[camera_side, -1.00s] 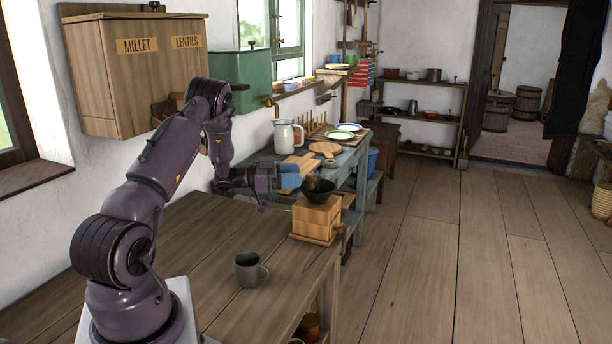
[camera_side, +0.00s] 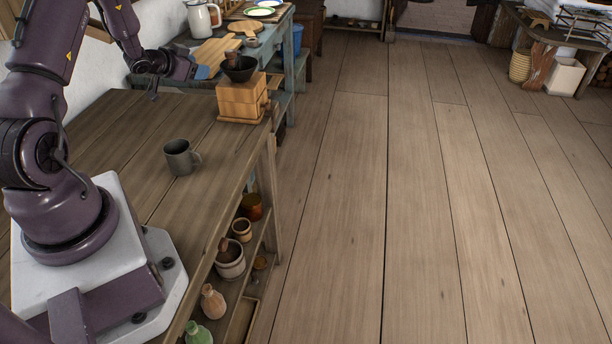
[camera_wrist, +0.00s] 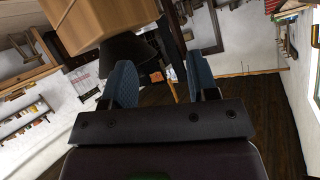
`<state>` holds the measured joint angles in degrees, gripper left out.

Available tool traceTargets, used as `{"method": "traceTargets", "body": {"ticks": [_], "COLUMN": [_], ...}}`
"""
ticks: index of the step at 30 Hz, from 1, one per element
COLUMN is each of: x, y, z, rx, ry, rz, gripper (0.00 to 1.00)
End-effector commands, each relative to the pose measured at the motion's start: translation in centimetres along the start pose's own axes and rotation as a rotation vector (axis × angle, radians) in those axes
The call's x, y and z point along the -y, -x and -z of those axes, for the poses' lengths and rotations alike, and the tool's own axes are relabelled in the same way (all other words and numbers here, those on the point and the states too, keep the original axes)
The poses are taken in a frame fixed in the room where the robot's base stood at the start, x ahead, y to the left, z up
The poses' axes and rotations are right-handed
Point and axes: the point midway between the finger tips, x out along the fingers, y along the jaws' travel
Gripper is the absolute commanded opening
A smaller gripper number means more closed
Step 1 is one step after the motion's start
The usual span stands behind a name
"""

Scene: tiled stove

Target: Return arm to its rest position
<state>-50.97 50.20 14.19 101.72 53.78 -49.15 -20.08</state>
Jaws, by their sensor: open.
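My gripper (camera_side: 192,70) is above the far end of the wooden worktable (camera_side: 110,130), left of a wooden box-shaped grinder (camera_side: 240,100) with a dark bowl (camera_side: 239,70) on top. In the wrist view my gripper (camera_wrist: 162,82) shows two blue fingers spread apart. Nothing is clearly held between them. The dark bowl (camera_wrist: 125,48) and the wooden grinder body (camera_wrist: 95,20) appear beyond the fingers, upside down. I cannot tell the exact gap between the fingers and the bowl. My arm reaches forward from its white base.
A grey mug (camera_side: 180,158) stands on the worktable near my base. A shelf below holds several pots and bottles (camera_side: 213,302). A blue side table (camera_side: 180,45) behind carries boards, a white jug (camera_side: 200,18) and plates. The floor (camera_side: 400,200) to the right is clear.

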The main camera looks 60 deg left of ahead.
Motion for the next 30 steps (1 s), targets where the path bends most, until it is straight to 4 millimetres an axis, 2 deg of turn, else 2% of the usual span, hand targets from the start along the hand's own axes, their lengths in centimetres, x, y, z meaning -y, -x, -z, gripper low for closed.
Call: {"method": "traceTargets", "body": {"ticks": [1,4,8,11,15,21,24,27,30], "x": [0.0,-0.8,-4.0,-7.9,-14.2,-22.9,-26.4,-28.8,-30.3], "y": [0.6,2.5,6.2,9.8,15.6,24.6,28.8,32.1,34.1], "z": [1.2,2.8,5.4,7.2,9.1,10.5,10.6,10.9,11.7], "rx": [0.065,0.211,0.392,0.518,0.659,0.778,0.788,0.747,0.659], "ry": [0.000,0.019,0.061,0.095,0.125,0.110,0.078,0.042,0.004], "rz": [0.061,0.160,0.219,0.208,0.129,-0.059,-0.160,-0.244,-0.300], "gripper": [0.54,0.54,0.54,0.54,0.54,0.54,0.54,0.54,0.54]}}
